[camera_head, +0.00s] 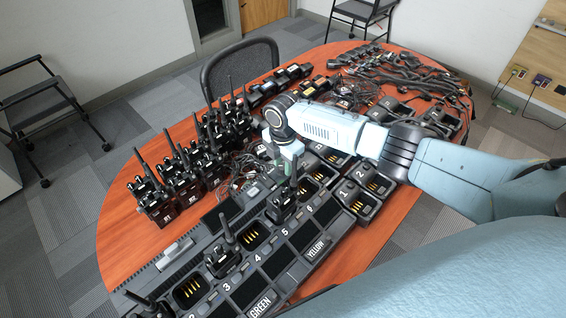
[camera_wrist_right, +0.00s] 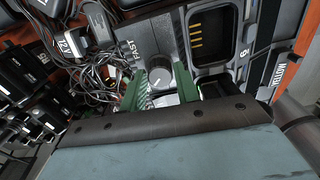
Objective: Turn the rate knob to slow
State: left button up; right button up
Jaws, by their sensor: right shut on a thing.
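The rate knob (camera_wrist_right: 160,78) is a small grey round knob with a light pointer mark, on a grey panel (camera_wrist_right: 155,40) in the right wrist view. The word FAST is printed on the panel to the upper left of the knob. I cannot make out a slow label. My right gripper (camera_wrist_right: 161,86) has its two green fingers on either side of the knob, shut on it. In the head view my right gripper (camera_head: 290,153) points down at the charger row, and the knob is hidden there. My left gripper is not in view.
A charger bank (camera_head: 268,272) with numbered slots and GREEN and YELLOW labels runs along the table's near side. Several upright radios (camera_head: 172,187) stand at the left. Loose cables lie close to the panel (camera_wrist_right: 100,65). An empty charging slot (camera_wrist_right: 212,32) is right of the knob.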

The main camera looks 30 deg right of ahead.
aim_at(283, 166)
jog(key=shift+n, duration=0.3)
dwell(0.4)
jog(key=o, duration=1)
notch_tip(283, 166, up, 13)
jog(key=shift+r+p, duration=0.2)
jog(key=shift+p, duration=0.2)
